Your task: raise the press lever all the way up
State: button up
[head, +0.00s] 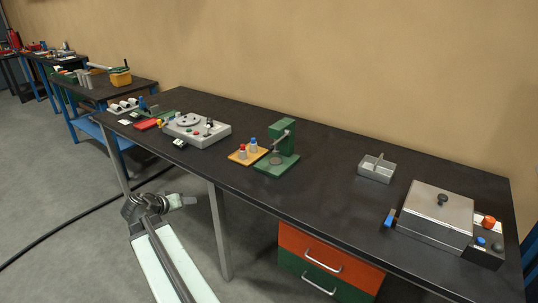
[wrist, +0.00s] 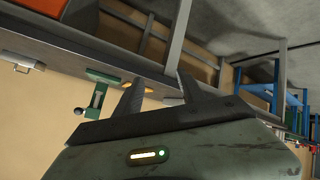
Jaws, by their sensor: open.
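The green press (head: 287,152) stands near the middle of the long dark bench, with a grey lever (head: 281,137) on its upper part. The lever slants up to the right in the head view. In the wrist view the press (wrist: 97,94) shows to the left of my fingers, with a round grey knob (wrist: 79,112) beside it. My gripper (head: 188,200) is in front of the bench, left of the press and apart from it. In the wrist view my gripper (wrist: 160,79) has its two fingers spread with nothing held between them.
A wooden block with red and blue-topped pieces (head: 246,153) stands just left of the press. A grey control box (head: 196,130) is farther left. Drawers (head: 322,262) hang below the bench.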

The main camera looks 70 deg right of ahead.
jog(key=s+d+r+m+g+h+b, duration=0.1)
jog(key=s+d+r+m+h, duration=0.15)
jog(key=s+d, duration=0.45)
jog(key=s+d+r+m+g+h+b, duration=0.15)
jog(key=s+d+r, duration=0.3)
jog(key=d, duration=0.55)
jog(key=m+h, duration=0.1)
jog(key=h, duration=0.2)
send_near(269, 148)
jog(key=d, duration=0.3)
jog(key=shift+g, duration=0.45)
jog(key=d, duration=0.2)
jog(key=s+d, duration=0.1)
jog(key=d, duration=0.5)
jog(key=shift+s+f, duration=0.15)
jog(key=shift+s, duration=0.05)
grip_shut()
